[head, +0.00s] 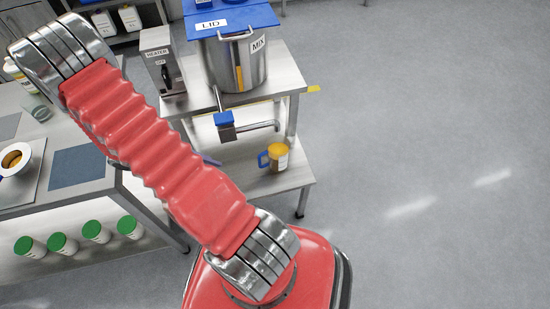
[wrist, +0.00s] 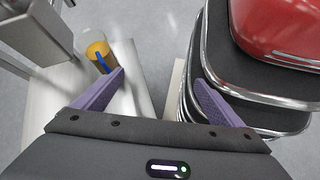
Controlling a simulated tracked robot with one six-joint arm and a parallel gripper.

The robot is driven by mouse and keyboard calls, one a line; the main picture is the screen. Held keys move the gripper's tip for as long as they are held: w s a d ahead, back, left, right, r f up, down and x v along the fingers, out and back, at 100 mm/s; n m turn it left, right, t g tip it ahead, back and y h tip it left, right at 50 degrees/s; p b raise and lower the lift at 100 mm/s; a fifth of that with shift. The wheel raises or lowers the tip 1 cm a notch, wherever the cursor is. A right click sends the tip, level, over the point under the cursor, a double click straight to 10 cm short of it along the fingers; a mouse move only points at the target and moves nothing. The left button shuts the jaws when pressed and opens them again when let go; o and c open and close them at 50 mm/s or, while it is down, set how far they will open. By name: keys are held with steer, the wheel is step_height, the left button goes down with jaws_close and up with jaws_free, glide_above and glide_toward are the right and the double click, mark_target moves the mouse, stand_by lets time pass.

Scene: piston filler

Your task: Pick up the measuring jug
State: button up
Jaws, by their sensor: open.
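The measuring jug (head: 279,158) has a blue handle and orange-yellow contents. It stands upright on the lower shelf (head: 293,178) of the metal stand, below the pot's outlet. In the wrist view the jug (wrist: 98,50) is at the upper left, its blue handle towards the left fingertip. My gripper (wrist: 160,76) is open, with two purple fingers and nothing between them. The jug lies beyond the left finger, not between the fingers; I cannot tell whether they touch. In the head view my gripper is mostly hidden behind my red arm.
Above the shelf stand a steel pot (head: 240,66) with a blue lid, a blue-handled outlet valve (head: 225,125) and a heater box (head: 157,50). A workbench (head: 95,182) is at left, with green-capped bottles (head: 95,230) below. My red base fills the wrist view's right. Floor at right is clear.

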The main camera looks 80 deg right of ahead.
steer(key=s+d+f+n+g+h, duration=0.1)
steer(key=s+d+f+n+h, duration=0.1)
steer(key=f, duration=0.3)
steer(key=s+d+f+n+g+h, duration=0.1)
steer(key=s+d+f+n+h, duration=0.1)
steer(key=s+d+f, duration=0.2)
steer(key=s+d+f+n+g+h, duration=0.2)
steer(key=s+d+f, duration=0.1)
steer(key=d+f, duration=0.2)
steer(key=shift+f, duration=0.8)
steer(key=w+d+h, duration=0.1)
steer(key=w+d+n+h, duration=0.1)
steer(key=d, duration=0.1)
steer(key=w+d+n+h, duration=0.1)
steer(key=h, duration=0.1)
steer(key=shift+w+d+r+t, duration=0.25)
steer(key=shift+r+t, duration=0.15)
glide_above(265, 165)
steer(key=shift+a, duration=0.1)
